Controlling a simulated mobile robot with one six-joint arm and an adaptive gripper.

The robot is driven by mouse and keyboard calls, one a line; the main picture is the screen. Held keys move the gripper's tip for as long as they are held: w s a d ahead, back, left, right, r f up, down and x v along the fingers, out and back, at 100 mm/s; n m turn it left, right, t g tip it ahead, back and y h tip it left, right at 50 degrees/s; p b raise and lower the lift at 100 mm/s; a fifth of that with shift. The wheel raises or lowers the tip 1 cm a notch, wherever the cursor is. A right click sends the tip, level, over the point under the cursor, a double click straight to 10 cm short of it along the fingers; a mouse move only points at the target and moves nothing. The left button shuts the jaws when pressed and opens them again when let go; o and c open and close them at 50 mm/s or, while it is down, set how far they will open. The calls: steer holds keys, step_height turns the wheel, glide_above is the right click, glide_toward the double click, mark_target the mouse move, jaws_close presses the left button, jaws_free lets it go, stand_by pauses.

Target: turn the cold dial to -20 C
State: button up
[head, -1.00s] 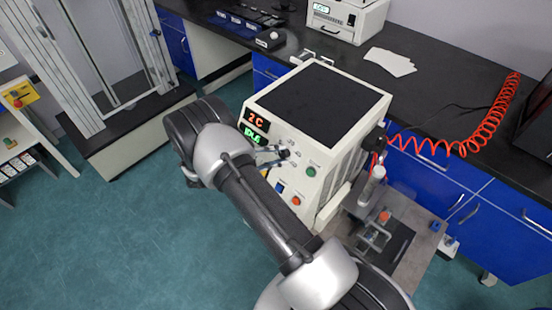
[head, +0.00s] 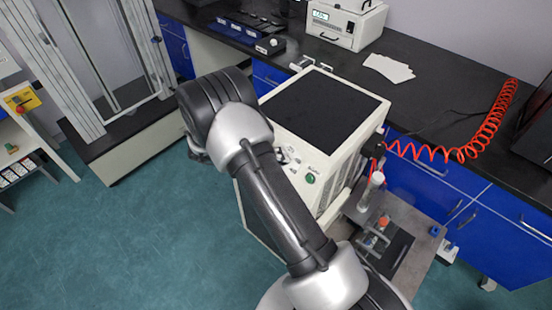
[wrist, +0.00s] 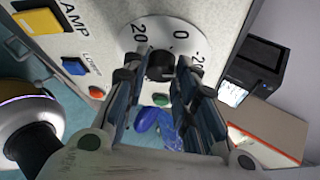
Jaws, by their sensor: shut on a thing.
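The cold dial (wrist: 160,64) is a black knob on a round white scale plate marked 20, 0 and -20, seen in the wrist view at top centre. My gripper (wrist: 160,75) has a finger on each side of the knob and is shut on it. The knob's pointer is hidden or too dark to read. In the head view the dial's machine (head: 327,148) is a cream box with a black top. My arm covers much of its front panel there, including the dial and the digital displays.
The wrist view shows a yellow button (wrist: 38,20), a blue button (wrist: 58,50), a red button (wrist: 97,92) and a green button (wrist: 161,99) near the fingers. A dark box (wrist: 255,66) stands at right. The bench (head: 455,95) lies behind the machine.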

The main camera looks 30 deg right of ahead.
steer(key=shift+r+m+y, duration=0.1)
steer(key=shift+m+y, duration=0.3)
steer(key=shift+m, duration=0.3)
steer(key=o, duration=1)
steer(key=v, duration=1.2)
steer(key=shift+s, duration=0.25)
